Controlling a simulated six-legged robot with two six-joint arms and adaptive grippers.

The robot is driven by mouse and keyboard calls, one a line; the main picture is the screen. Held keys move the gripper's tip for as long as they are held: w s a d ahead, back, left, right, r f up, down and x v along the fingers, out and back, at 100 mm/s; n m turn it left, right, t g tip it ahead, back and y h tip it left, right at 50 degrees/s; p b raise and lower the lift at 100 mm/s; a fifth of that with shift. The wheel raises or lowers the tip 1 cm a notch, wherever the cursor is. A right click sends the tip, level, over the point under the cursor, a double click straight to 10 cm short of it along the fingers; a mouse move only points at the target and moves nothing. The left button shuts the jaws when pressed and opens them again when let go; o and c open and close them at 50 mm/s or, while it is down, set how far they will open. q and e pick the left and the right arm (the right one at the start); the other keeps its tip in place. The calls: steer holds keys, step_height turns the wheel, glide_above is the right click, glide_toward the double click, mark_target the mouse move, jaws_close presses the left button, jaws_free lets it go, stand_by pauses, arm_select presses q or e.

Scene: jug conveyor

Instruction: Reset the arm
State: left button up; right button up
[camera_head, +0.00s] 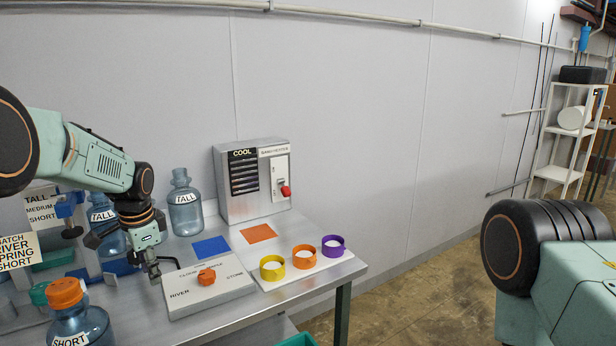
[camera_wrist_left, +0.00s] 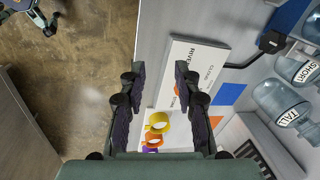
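My left arm reaches in from the left over the table in the head view. My left gripper (camera_head: 152,268) hangs low beside the left edge of the white panel with an orange knob (camera_head: 207,276). In the left wrist view my left gripper (camera_wrist_left: 155,82) has its two fingers wide apart with nothing between them. The white panel (camera_wrist_left: 187,68) and the rings lie beyond the fingers there. Part of my right arm shows at the right of the head view, but its gripper is out of view.
Blue jugs labelled TALL (camera_head: 185,208) and SHORT (camera_head: 80,325) stand on the table. A grey COOL box (camera_head: 252,180) with a red-knobbed lever stands at the back. Yellow (camera_head: 272,268), orange (camera_head: 304,257) and purple (camera_head: 333,246) rings sit on a white board. Floor at right is open.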

arm_select(q)
steer(key=s+d+f+n+t+b, duration=0.1)
steer(key=s+d+f+n+b, duration=0.15)
steer(key=s+f, duration=0.45)
steer(key=s+d+f+n+t+h+b, duration=0.1)
steer(key=s+d+f+n+b, duration=0.15)
steer(key=f, duration=0.85)
steer(key=s+d+f+n+b, duration=0.25)
steer(key=s+f, duration=0.25)
steer(key=f, duration=0.4)
steer(key=s+d+f+g+b, duration=0.1)
steer(key=s+f+b, duration=0.3)
steer(key=s, duration=0.6)
steer(key=s+d+f+n+g+b, duration=0.1)
steer(key=s+f+b, duration=0.3)
steer(key=s+f, duration=0.3)
steer(key=s+d+f+n+g+b, duration=0.1)
steer(key=s+f+b, duration=0.2)
steer(key=s, duration=1)
step_height(320, 180, down, 3)
steer(key=shift+s+r+g+b, duration=0.2)
steer(key=shift+s+g+b, duration=0.2)
